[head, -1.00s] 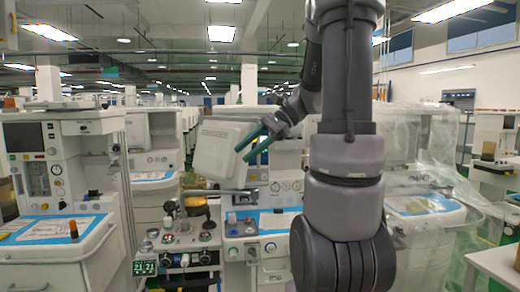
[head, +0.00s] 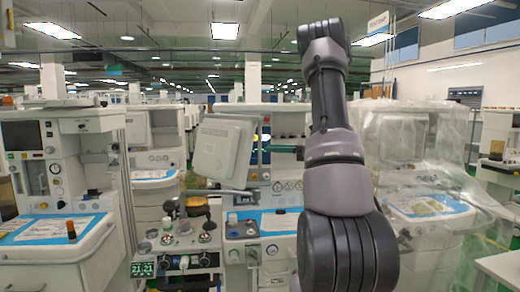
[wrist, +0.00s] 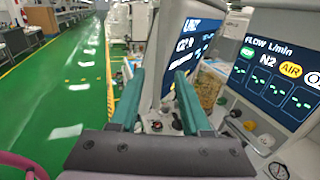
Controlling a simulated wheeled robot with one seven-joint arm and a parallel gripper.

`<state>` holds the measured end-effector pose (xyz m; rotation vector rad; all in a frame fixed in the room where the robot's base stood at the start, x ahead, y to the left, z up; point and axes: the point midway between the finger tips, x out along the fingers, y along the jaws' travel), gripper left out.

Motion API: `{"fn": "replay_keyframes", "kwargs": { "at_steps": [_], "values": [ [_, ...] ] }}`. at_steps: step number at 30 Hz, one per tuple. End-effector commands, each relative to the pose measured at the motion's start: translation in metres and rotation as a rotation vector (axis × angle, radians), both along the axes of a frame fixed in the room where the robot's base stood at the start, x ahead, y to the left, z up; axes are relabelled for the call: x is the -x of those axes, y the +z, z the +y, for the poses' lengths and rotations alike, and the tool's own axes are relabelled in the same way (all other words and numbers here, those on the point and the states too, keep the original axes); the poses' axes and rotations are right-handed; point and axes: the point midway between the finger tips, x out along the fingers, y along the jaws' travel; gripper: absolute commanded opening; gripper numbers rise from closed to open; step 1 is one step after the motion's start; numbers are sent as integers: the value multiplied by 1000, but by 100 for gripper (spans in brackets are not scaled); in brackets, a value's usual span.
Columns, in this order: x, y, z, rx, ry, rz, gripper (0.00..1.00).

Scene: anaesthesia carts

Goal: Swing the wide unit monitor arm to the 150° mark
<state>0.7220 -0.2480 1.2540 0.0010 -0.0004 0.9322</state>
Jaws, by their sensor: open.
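The monitor (head: 221,150) shows its white back in the head view, above the wide unit. A grey monitor arm (head: 222,191) runs roughly level below it. My gripper (head: 264,149) is at the monitor's right edge, its teal fingers pointing left, partly hidden by my arm. In the wrist view my gripper (wrist: 160,76) is open, with the monitor's white edge (wrist: 164,48) seen between its two fingers. The lit screen lies on the right side of that edge. I cannot tell whether a finger touches it. No angle marks can be read.
A second screen labelled FLOW L/min (wrist: 280,65) stands close on the right in the wrist view. Knobs and canisters (head: 183,238) sit below the monitor arm. A plastic-draped cart (head: 420,170) stands to the right. Green floor (wrist: 60,85) is open at left in the wrist view.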

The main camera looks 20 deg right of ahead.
Motion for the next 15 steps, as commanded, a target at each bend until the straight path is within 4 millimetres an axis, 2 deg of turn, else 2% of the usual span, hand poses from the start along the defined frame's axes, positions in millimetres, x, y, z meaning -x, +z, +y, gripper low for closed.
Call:
{"fn": "replay_keyframes", "kwargs": {
  "at_steps": [1, 6, 15],
  "values": [
    [-6, 0, 10, 1, 6, 0, 47],
    [-22, 0, 31, 1, 4, 0, 47],
    [-31, 0, 43, 2, 1, 0, 47]
  ]
}}
